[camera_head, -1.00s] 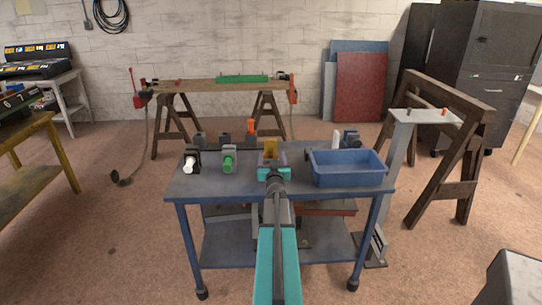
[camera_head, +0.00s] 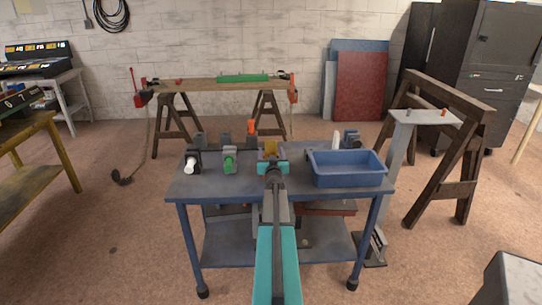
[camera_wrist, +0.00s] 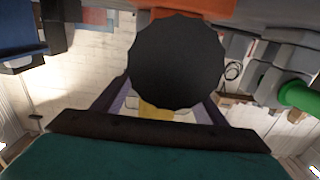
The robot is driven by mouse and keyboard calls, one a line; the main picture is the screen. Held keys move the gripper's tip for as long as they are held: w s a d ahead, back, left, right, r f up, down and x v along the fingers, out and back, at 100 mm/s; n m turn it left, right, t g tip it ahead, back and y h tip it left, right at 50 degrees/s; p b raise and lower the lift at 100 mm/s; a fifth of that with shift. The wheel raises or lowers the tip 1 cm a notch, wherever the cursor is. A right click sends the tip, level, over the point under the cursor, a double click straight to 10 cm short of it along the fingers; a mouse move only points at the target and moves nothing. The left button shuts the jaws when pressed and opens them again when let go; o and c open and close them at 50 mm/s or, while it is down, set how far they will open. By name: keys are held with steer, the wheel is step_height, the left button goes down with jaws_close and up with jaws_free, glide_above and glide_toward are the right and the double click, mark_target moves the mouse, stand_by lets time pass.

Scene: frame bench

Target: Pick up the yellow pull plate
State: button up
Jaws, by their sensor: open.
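The yellow pull plate (camera_head: 270,147) stands upright near the middle of the blue bench top. My gripper (camera_head: 271,156) is open in front of it, and its two fingers appear to either side of the plate. In the wrist view, the yellow plate (camera_wrist: 156,111) shows between the spread fingers of my gripper (camera_wrist: 158,105). A dark scalloped disc (camera_wrist: 178,62) covers much of that view and hides part of the plate. I cannot tell whether the fingers touch the plate.
A blue bin (camera_head: 346,180) stands to the right on the bench (camera_head: 215,187). To the left are a white-ended piece (camera_head: 189,165) and a green knob (camera_head: 229,163) in grey holders. An orange piece (camera_head: 251,127) stands behind, slightly left of the plate.

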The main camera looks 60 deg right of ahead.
steer(key=shift+c, duration=0.2)
stand_by(0.4)
steer(key=c, duration=1.4)
